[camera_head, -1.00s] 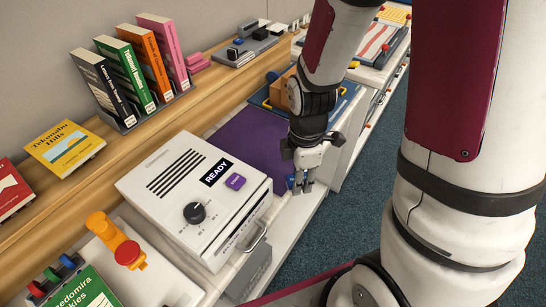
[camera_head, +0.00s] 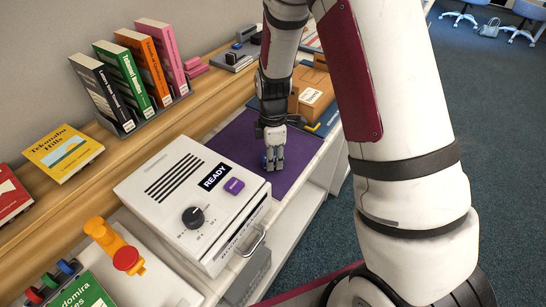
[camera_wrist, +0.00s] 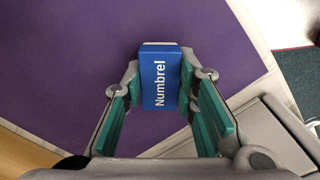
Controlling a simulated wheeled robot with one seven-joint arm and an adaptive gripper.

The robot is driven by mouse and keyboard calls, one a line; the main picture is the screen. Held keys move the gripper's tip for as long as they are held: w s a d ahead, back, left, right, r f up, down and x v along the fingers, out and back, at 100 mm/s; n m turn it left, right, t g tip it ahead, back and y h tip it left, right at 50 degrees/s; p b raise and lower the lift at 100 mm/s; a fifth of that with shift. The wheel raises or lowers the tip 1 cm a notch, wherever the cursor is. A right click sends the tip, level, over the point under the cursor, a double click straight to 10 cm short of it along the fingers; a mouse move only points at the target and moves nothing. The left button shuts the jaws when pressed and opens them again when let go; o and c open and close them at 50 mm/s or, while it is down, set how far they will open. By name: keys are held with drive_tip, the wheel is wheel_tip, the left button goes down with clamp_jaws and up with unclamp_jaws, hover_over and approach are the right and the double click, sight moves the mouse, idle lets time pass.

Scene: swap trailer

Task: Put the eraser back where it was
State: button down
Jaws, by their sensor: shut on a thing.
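The eraser (camera_wrist: 160,85) is a small blue block with a white end and the word "Numbrel" in white. In the wrist view it sits between the two teal-padded fingers of my gripper (camera_wrist: 160,90), which is shut on it. The purple mat (camera_wrist: 70,60) lies below it. In the head view my gripper (camera_head: 272,162) points down over the front part of the purple mat (camera_head: 233,146), and only a bit of blue shows at its fingertips. I cannot tell whether the eraser touches the mat.
A white box with a dial and a "READY" label (camera_head: 190,200) stands left of the mat. A brown box (camera_head: 312,95) sits on a blue tray behind my gripper. Several upright books (camera_head: 122,70) stand on the wooden shelf. The mat around my gripper is mostly clear.

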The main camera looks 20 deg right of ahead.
drive_tip(key=shift+f, duration=0.25)
drive_tip(key=c, duration=1.3)
unclamp_jaws()
wheel_tip(320, 180, up, 12)
drive_tip(key=s+r+m+t, duration=0.2)
drive_tip(key=s+r+m, duration=0.5)
drive_tip(key=s+r, duration=0.45)
drive_tip(key=s+r+m+t, duration=0.1)
drive_tip(key=s+r+m, duration=0.1)
drive_tip(key=s+m, duration=0.2)
drive_tip(key=s+r+m+t, duration=0.1)
drive_tip(key=s+r+m, duration=0.2)
drive_tip(key=s, duration=0.6)
drive_tip(key=shift+s+r+m, duration=0.25)
drive_tip(key=shift+s+m, duration=0.1)
drive_tip(key=shift+m, duration=0.75)
drive_tip(key=shift+d, duration=0.1)
